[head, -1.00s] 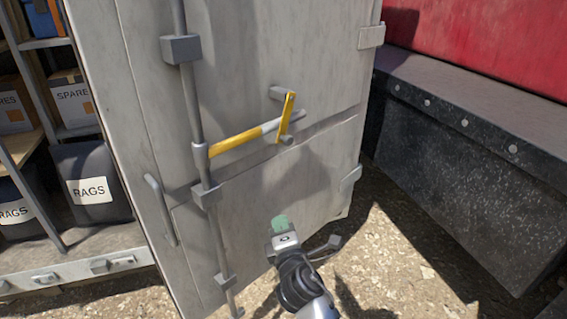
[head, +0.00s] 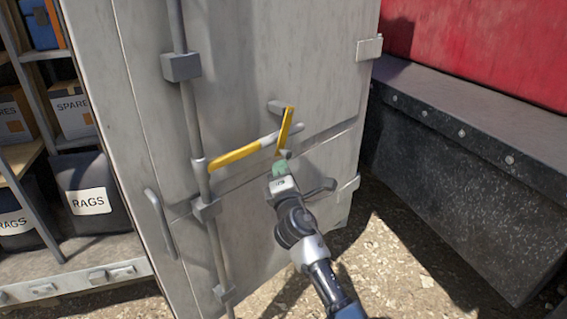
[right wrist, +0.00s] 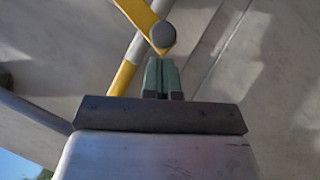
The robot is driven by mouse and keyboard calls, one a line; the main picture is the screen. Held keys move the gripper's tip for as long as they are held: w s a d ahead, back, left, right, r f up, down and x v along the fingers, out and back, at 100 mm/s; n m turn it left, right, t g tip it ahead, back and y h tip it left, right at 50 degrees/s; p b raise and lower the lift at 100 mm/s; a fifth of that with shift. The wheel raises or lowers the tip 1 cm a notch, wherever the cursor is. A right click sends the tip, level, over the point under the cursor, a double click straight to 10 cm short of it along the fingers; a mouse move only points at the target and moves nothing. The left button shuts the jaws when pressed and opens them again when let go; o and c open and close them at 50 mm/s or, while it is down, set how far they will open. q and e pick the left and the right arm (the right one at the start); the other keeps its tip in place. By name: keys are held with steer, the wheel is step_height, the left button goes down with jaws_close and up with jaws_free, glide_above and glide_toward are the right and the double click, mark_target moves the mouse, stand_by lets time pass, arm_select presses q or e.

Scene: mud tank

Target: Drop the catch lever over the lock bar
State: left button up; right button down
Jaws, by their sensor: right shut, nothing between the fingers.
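The catch lever (head: 285,130) is a flat yellow piece on the grey door, standing nearly upright and leaning a little right. A round grey knob (right wrist: 162,35) sits at its lower end. The lock bar (head: 240,151), with a yellow sleeve and grey end, runs from the vertical rod up to the right, to the lever. Its yellow part also shows in the right wrist view (right wrist: 123,78). My right gripper (head: 279,168) has green fingertips, shut and empty, just below the knob. In the right wrist view, the fingertips (right wrist: 161,75) look close to the knob; contact is unclear. My left gripper is not in view.
The vertical rod (head: 188,110) and a grey pull handle (head: 160,217) stand out from the door's left part. Shelves with a RAGS bin (head: 92,195) are at left. A dark ledge (head: 460,180) stands at right, with open gravel between it and the door.

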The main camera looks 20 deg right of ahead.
steer(key=shift+w+d+r, duration=0.2)
steer(key=shift+w+d, duration=0.1)
steer(key=shift+d, duration=0.1)
steer(key=shift+d+f+b, duration=0.1)
steer(key=shift+f+b, duration=0.05)
steer(key=shift+b, duration=0.15)
steer(key=d+n+y+b, duration=0.1)
steer(key=b, duration=0.2)
steer(key=w+d+f+n+t+b, duration=0.1)
steer(key=n+b, duration=0.1)
steer(key=b, duration=0.1)
steer(key=w+d+n+t+y+b, duration=0.1)
steer(key=d+n+b, duration=0.1)
steer(key=b, duration=0.1)
steer(key=shift+f+y+b, duration=0.2)
steer(key=shift+y+b, duration=0.1)
steer(key=shift+b, duration=0.1)
